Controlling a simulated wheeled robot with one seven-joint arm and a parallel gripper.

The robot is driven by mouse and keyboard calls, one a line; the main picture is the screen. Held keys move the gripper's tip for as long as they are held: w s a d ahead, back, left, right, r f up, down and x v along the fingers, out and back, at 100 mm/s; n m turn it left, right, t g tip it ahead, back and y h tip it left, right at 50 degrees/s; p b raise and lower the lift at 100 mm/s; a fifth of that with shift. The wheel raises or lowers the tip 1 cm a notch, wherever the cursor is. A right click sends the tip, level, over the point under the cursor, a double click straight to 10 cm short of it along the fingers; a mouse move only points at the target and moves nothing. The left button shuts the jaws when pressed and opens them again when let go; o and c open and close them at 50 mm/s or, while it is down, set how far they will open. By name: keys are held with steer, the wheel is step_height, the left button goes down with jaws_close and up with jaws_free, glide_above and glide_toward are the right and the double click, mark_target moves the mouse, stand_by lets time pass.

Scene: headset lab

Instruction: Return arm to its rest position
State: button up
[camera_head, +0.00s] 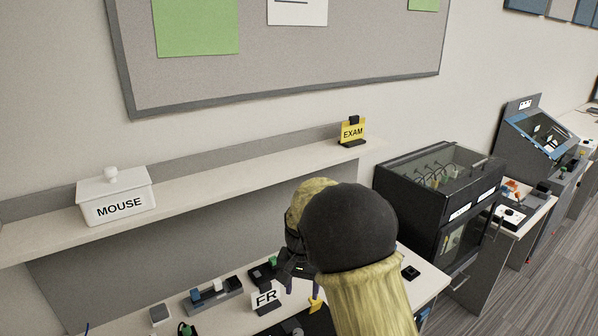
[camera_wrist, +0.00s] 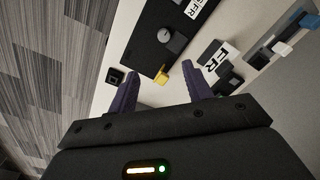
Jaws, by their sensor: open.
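My gripper (camera_wrist: 164,88) shows in the wrist view with its two purple fingers spread apart and nothing between them. It is above the workbench, with the bench edge and the floor to its left. In the head view my arm reaches over the bench (camera_head: 432,285) and hides part of it; the gripper itself is mostly hidden behind the arm. Below the fingers, a yellow piece (camera_wrist: 162,73) lies by a black panel with a round knob (camera_wrist: 172,41). A white FR label (camera_wrist: 218,57) stands to the right of the fingers.
A shelf (camera_head: 232,160) above the bench holds a white MOUSE box (camera_head: 115,197) and a yellow EXAM sign (camera_head: 352,131). A black cabinet (camera_head: 410,195) stands right of my arm. A small black block (camera_wrist: 115,76) lies near the bench edge. Open floor (camera_head: 530,265) lies at the right.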

steer(key=s+d+r+n+t, duration=0.2)
steer(key=s+d+r, duration=0.1)
steer(key=s+d, duration=1.1)
steer(key=s+p, duration=0.1)
steer(key=s, duration=0.3)
steer(key=shift+s+d+n, duration=0.25)
steer(key=shift+d+n, duration=0.15)
